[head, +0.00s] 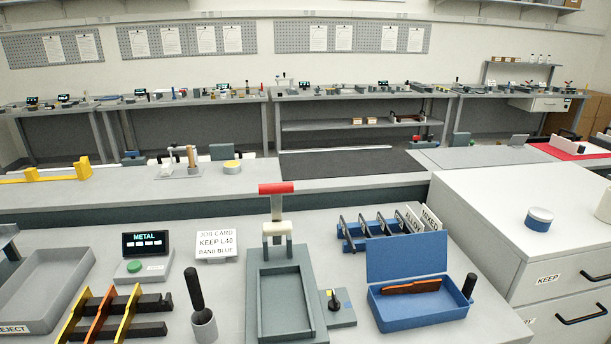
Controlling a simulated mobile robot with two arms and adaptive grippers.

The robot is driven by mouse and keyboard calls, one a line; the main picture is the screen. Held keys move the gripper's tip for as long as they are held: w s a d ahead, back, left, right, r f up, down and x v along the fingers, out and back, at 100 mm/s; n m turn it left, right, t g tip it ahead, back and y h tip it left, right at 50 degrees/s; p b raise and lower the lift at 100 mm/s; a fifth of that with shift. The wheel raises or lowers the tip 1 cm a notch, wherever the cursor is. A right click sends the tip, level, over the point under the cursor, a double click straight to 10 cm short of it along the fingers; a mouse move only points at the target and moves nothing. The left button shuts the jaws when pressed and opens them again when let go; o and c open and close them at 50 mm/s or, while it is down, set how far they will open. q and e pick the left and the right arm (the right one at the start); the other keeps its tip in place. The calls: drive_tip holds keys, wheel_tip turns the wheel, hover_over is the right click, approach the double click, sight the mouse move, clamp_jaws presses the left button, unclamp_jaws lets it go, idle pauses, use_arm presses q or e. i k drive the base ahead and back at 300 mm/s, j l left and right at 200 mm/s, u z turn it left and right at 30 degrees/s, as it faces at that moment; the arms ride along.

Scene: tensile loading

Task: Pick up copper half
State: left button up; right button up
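A copper-brown flat piece (411,286), which looks like the copper half, lies in an open blue box (424,314) on the near bench at the right. The box's lid stands up behind it. A black-handled tool stands at the box's right end. Neither of my grippers shows in the head view, and nothing is seen touching the copper piece.
A grey press-like fixture with a red handle (276,188) stands left of the box. A blue rack (353,244) with dark dividers stands behind the box. A cup with a black-handled tool (204,325), a yellow-orange rack (98,318) and a grey reject tray (40,291) are at left.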

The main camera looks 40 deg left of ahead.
sight(105, 308)
drive_tip(key=l+u, duration=0.1)
drive_tip(key=u, duration=2.65)
